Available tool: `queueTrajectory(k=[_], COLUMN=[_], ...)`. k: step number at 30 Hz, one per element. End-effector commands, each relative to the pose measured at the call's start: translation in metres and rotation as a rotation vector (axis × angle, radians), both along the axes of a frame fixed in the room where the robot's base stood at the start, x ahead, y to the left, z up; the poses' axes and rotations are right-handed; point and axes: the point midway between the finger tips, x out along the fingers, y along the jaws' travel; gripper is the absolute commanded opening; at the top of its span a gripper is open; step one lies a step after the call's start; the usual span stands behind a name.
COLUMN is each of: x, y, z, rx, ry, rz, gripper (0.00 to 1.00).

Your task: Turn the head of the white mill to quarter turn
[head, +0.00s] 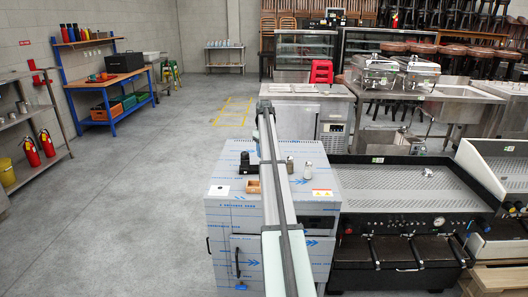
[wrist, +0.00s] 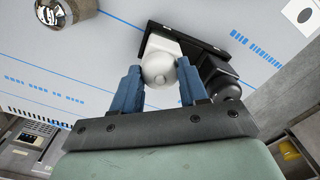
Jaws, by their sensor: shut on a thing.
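The white mill (wrist: 158,70) shows in the wrist view from above, with a rounded pale head. My gripper (wrist: 159,66) has its two blue fingers on either side of that head and is shut on it. The mill stands at a black holder (wrist: 187,40), beside a black mill (wrist: 224,88) on the right. In the head view my arm covers the white mill and my gripper; dark shapes of the holder and black mill (head: 245,163) show left of the arm. I cannot read the head's turn angle.
A metal-topped item (wrist: 48,13) shows in the wrist view's upper left. A black griddle (head: 405,188) adjoins on the right.

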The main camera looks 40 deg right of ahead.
Motion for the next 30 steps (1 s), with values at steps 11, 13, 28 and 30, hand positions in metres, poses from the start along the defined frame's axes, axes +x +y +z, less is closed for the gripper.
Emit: queueTrajectory(k=[11, 13, 28, 30], x=[0.0000, 0.0001, 0.0004, 0.0004], y=[0.0002, 0.0003, 0.0006, 0.0006], z=[0.0001, 0.0002, 0.0002, 0.0002], rx=[0.000, 0.000, 0.000, 0.000], ry=[0.000, 0.000, 0.000, 0.000], rz=[-0.272, -0.339, -0.814, -0.880], gripper=[0.13, 0.13, 0.13, 0.13])
